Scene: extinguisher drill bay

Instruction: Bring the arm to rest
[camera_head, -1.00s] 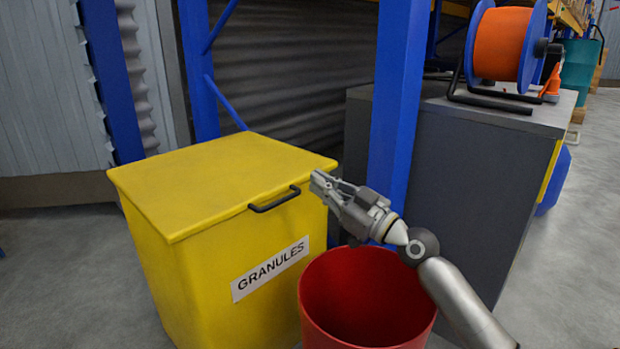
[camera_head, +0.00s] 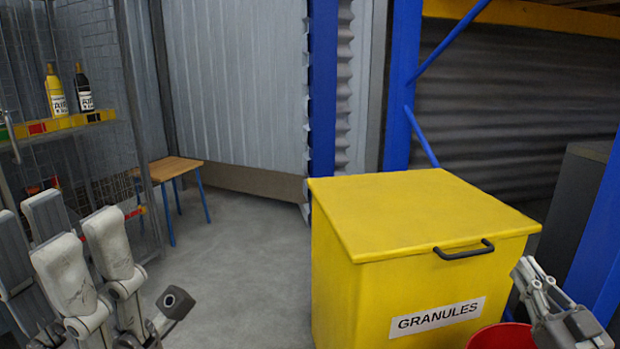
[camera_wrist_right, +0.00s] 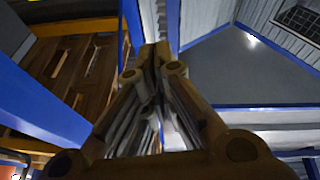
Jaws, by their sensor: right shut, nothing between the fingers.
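My right gripper (camera_head: 524,272) is in the lower right of the head view, shut and empty. It is in front of the right side of the yellow granules bin, above a red bucket (camera_head: 497,339). In the right wrist view its fingers (camera_wrist_right: 152,60) come together, with nothing between them. Grey parts of my left gripper (camera_head: 88,245) stand up at the lower left of the head view, cut off by the frame. Whether it is open or shut I cannot tell.
The yellow bin (camera_head: 420,215) has its lid down and a black handle (camera_head: 464,250). Blue rack posts (camera_head: 402,85) stand behind it. A mesh cabinet (camera_head: 120,110) holding two bottles and a small wooden table (camera_head: 172,168) are at left. The floor between is clear.

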